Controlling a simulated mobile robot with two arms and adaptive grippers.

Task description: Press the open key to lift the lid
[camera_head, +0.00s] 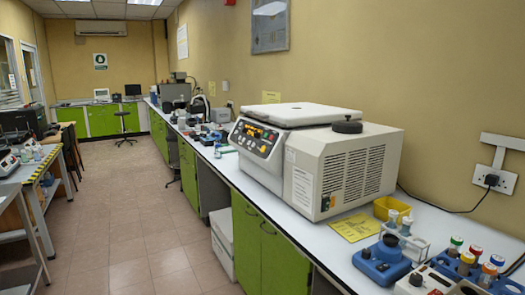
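A large cream centrifuge (330,165) stands on the long white bench to the right of centre. Its sloped dark control panel (256,138), with a display and several coloured keys, faces left toward the aisle. The keys are too small to tell which one is the open key. The pale lid (300,114) lies flat on top of the centrifuge and looks shut. Neither of my grippers is in view.
In front of the centrifuge on the bench are a yellow sheet (353,228), a yellow bin (391,207), a blue device (382,263) and a rack of capped tubes (472,265). The tiled aisle (135,225) on the left is clear. A side table (35,172) borders it.

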